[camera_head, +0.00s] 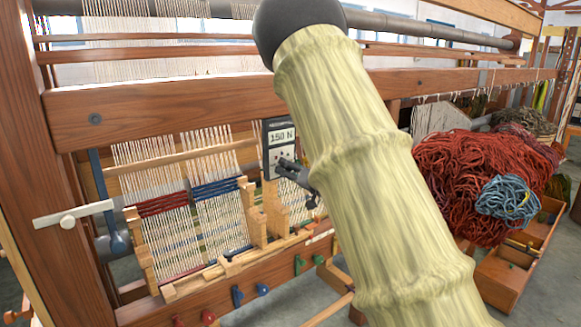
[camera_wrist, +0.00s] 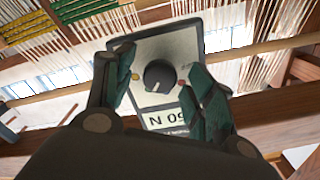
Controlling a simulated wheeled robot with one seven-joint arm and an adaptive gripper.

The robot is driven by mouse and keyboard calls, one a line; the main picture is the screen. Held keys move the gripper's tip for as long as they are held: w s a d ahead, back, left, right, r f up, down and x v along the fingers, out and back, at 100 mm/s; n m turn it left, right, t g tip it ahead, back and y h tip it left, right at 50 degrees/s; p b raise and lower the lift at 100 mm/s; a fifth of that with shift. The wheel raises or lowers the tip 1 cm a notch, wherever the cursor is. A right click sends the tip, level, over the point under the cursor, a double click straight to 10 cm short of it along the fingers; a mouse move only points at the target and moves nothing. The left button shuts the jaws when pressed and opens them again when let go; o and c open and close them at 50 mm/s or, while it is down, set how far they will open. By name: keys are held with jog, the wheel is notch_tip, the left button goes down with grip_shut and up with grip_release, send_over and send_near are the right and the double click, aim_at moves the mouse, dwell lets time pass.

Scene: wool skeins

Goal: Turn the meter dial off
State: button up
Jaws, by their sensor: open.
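The meter (camera_head: 279,138) is a dark-framed box with a pale face, mounted by the loom. My gripper (camera_wrist: 162,62) is open, with one green-padded finger on each side of the dial. I cannot tell whether either finger touches it. In the head view my gripper (camera_head: 283,166) is just in front of the meter's lower face.
A small frame with stretched warp threads (camera_head: 212,200) stands left of the meter. A thick wooden loom beam (camera_head: 170,105) runs above. Red wool (camera_head: 470,180) and a blue skein (camera_head: 508,198) lie over a wooden box (camera_head: 498,275) on the right. My arm covers the middle.

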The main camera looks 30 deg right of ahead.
jog(key=shift+w, duration=0.45)
